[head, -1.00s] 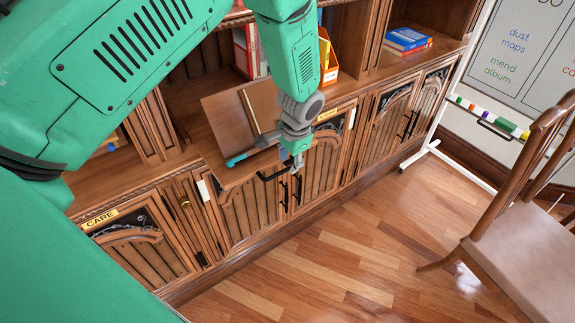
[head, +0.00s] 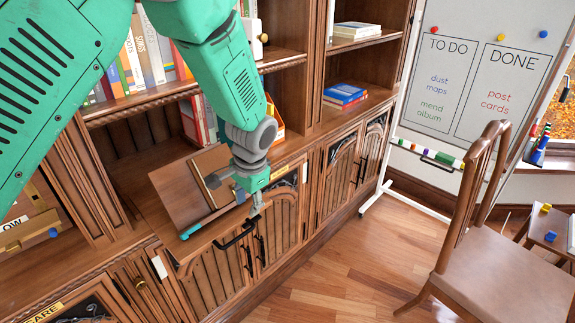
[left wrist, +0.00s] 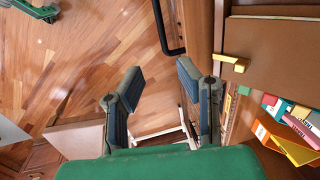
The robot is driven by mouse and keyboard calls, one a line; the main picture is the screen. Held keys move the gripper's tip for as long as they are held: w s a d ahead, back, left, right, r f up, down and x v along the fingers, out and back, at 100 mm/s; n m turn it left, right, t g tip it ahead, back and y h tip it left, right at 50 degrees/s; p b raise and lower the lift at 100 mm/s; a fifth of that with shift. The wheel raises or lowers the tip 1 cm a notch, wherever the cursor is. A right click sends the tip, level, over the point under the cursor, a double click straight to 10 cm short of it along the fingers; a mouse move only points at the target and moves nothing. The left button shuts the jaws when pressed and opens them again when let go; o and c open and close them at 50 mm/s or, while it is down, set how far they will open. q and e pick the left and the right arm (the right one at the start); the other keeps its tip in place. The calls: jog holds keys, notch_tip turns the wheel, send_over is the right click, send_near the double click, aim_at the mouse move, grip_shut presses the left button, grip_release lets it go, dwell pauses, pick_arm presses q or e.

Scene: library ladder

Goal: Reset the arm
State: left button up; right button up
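My left arm reaches in from the upper left in the head view. Its left gripper (head: 256,208) hangs in front of the bookcase, beside the open drop-front wooden panel (head: 163,190) and near the black bar handle (head: 236,236). In the left wrist view the two fingers of the left gripper (left wrist: 160,82) stand apart with nothing between them. The black handle (left wrist: 168,32) lies beyond them, apart from the fingers. My right gripper is not seen in the head view.
Bookcase shelves hold books (head: 345,93) close behind the arm. A whiteboard (head: 482,75) stands at the right, with a wooden chair (head: 484,255) in front of it. The wood floor (head: 335,270) between cabinets and chair is open. A brass latch (left wrist: 233,62) shows in the wrist view.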

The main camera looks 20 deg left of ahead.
pick_arm(q)
jog(key=s+f+n+h+b, duration=0.1)
jog(key=s+f+b, duration=0.2)
jog(key=s+f, duration=0.45)
jog(key=s+f+b, duration=0.3)
jog(key=s+f, duration=0.2)
jog(key=f, duration=0.6)
jog(key=s+f+n+b, duration=0.1)
jog(key=s+f+b, duration=0.1)
jog(key=s+f, duration=0.3)
jog(key=s+d+f+n+b, duration=0.1)
jog(key=s+f+b, duration=0.2)
jog(key=s, duration=1)
notch_tip(320, 180, down, 3)
jog(key=shift+s+d+r+n+h, duration=0.2)
jog(key=shift+s+n+h, duration=0.15)
jog(key=shift+n+h, duration=0.05)
jog(key=shift+w+a+f, duration=0.15)
jog(key=shift+a, duration=0.15)
jog(key=shift+d, duration=0.2)
jog(key=shift+a, duration=0.1)
